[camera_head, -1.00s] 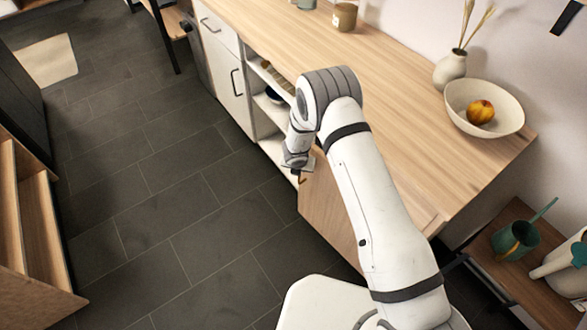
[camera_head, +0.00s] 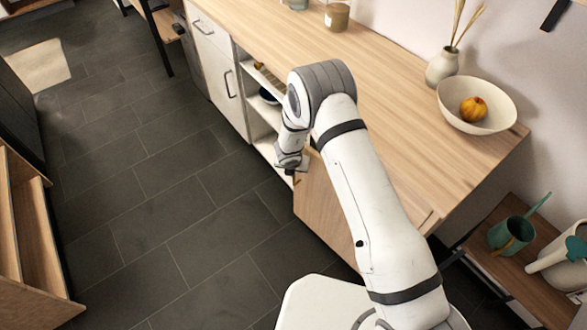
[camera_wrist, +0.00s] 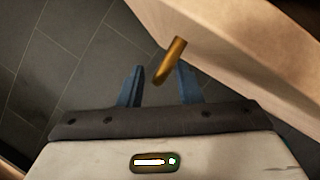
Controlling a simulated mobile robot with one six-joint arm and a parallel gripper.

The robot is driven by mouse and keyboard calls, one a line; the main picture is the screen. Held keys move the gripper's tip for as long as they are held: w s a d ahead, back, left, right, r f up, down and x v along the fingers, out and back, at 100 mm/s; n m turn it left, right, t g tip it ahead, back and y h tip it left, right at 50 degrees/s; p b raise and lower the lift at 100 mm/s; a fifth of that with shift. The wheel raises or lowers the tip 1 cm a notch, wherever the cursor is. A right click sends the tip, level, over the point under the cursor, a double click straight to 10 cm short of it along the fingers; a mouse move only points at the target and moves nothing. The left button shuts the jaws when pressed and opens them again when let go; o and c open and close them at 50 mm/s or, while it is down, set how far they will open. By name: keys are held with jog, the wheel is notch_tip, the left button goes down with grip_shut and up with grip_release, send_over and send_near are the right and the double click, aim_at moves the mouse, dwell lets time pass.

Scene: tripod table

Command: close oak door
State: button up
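The oak door (camera_head: 325,215) stands ajar on the sideboard, partly hidden behind my arm in the head view. In the wrist view the oak door (camera_wrist: 225,55) fills the upper right. Its brass handle (camera_wrist: 170,60) sticks out from it and reaches between the fingers. My gripper (camera_wrist: 158,85) is open, with its two blue fingers apart and one on each side of the handle. I see floor between the left finger and the handle. In the head view my gripper (camera_head: 290,168) is at the door's upper left edge.
The sideboard top (camera_head: 390,110) carries a bowl (camera_head: 480,108) with an orange fruit, a vase (camera_head: 445,66) and a jar (camera_head: 337,15). Open shelves (camera_head: 262,115) lie beside the door. A low stand (camera_head: 490,270) holds watering cans at the right. Dark floor tiles (camera_head: 170,200) are clear on the left.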

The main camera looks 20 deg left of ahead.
jog(key=v, duration=0.6)
